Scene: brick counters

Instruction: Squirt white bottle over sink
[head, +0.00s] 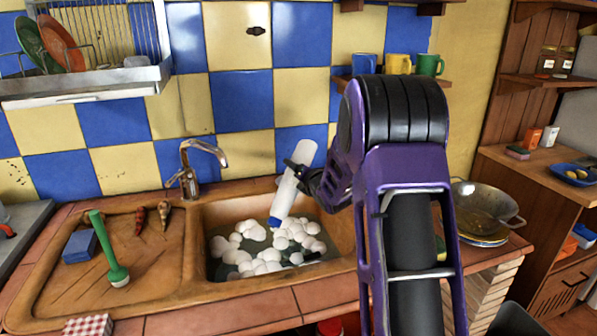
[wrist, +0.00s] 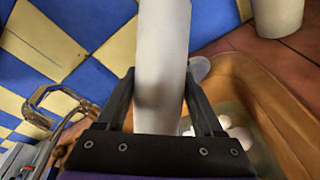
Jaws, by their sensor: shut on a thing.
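The white bottle (head: 292,183) is tilted in the head view, its blue cap (head: 275,222) pointing down over the sink. My gripper (head: 296,170) is shut on the bottle and holds it above the sink basin. In the wrist view the bottle (wrist: 162,60) stands between the two dark fingers of my gripper (wrist: 160,95); its cap is hidden there. The sink (head: 196,245) holds dark water with a heap of white foam balls (head: 270,250) below the cap. I cannot tell whether any liquid is leaving the bottle.
A chrome tap (head: 190,165) stands at the back left of the basin. A green brush (head: 108,250), a blue sponge (head: 80,246) and two shells lie on the drainboard. A metal pan (head: 485,208) sits on plates to the right. Cups (head: 399,64) stand on a wall shelf above.

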